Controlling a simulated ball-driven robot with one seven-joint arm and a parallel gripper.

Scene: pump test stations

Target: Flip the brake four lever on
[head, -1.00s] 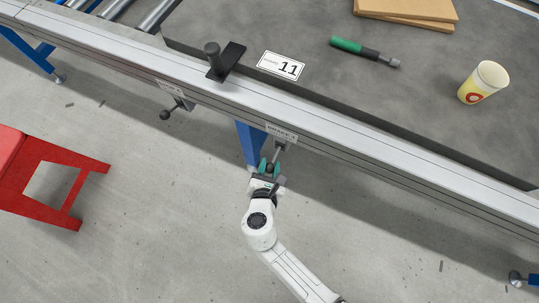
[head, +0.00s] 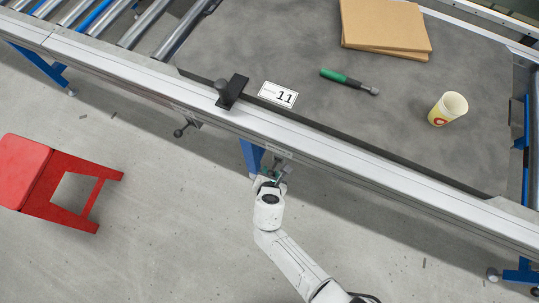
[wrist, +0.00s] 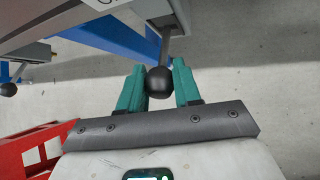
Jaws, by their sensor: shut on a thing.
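The brake four lever hangs from a housing on the bench's front rail, below a small label (head: 279,151); the label's print is too small to read now. In the wrist view the lever is a grey rod (wrist: 166,48) ending in a black ball knob (wrist: 160,82). My gripper (head: 272,172) is at the lever, just below the rail. In the wrist view its green fingers (wrist: 159,80) are on both sides of the knob, shut on it. In the head view my gripper and the rail hide most of the lever.
A second ball-ended lever (head: 183,130) hangs to the left, under the rail. A blue bench leg (head: 252,156) stands close behind my gripper. A red stool (head: 28,172) is at the left. A cup (head: 447,109), green-handled tool (head: 346,80) and cardboard (head: 386,27) lie on the bench.

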